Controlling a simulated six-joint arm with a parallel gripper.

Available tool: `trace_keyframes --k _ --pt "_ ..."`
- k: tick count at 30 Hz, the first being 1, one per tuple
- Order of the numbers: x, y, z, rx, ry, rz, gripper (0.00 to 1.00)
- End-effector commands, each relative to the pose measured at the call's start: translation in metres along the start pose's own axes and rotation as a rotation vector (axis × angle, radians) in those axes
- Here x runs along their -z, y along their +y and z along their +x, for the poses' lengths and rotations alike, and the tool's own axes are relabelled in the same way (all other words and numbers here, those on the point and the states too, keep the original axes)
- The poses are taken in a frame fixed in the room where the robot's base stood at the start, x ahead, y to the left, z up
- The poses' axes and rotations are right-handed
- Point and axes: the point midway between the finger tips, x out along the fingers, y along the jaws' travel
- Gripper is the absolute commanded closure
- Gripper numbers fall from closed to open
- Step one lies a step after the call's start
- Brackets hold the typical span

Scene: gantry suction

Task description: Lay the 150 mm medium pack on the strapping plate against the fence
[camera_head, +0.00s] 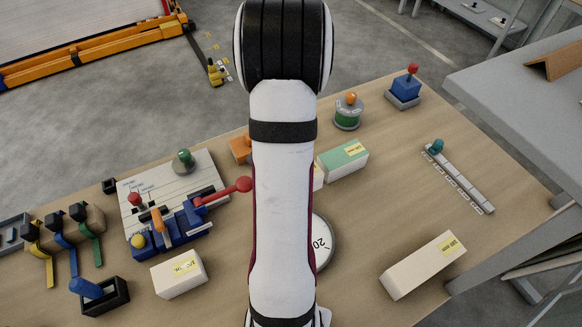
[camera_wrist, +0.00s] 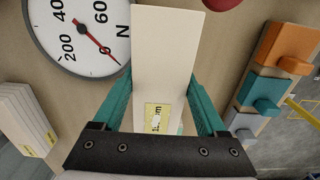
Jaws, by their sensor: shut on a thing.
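In the wrist view, my gripper (camera_wrist: 161,88) has its two teal fingers on either side of a long cream-white pack (camera_wrist: 168,45) with a yellow label near the jaws. The label is too partly hidden to read its size. In the head view my arm hides the gripper and most of what it holds. A white lined plate (camera_head: 152,178), possibly the strapping plate, lies on the table at the left, with blue and dark fittings along its front and a red-knobbed lever. I cannot tell which edge is the fence.
A round dial (camera_head: 325,245) lies partly under my arm in the head view.

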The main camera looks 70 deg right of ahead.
Motion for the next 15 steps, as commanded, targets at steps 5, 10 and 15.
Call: trace_keyframes --k 5,10,15 --pt "-0.020 0.036 -0.023 0.002 0.001 0.000 1.00" --pt "-0.034 0.057 -0.036 0.001 0.001 -0.009 1.00" --pt "-0.059 0.039 -0.051 -0.001 0.002 -0.209 1.00"
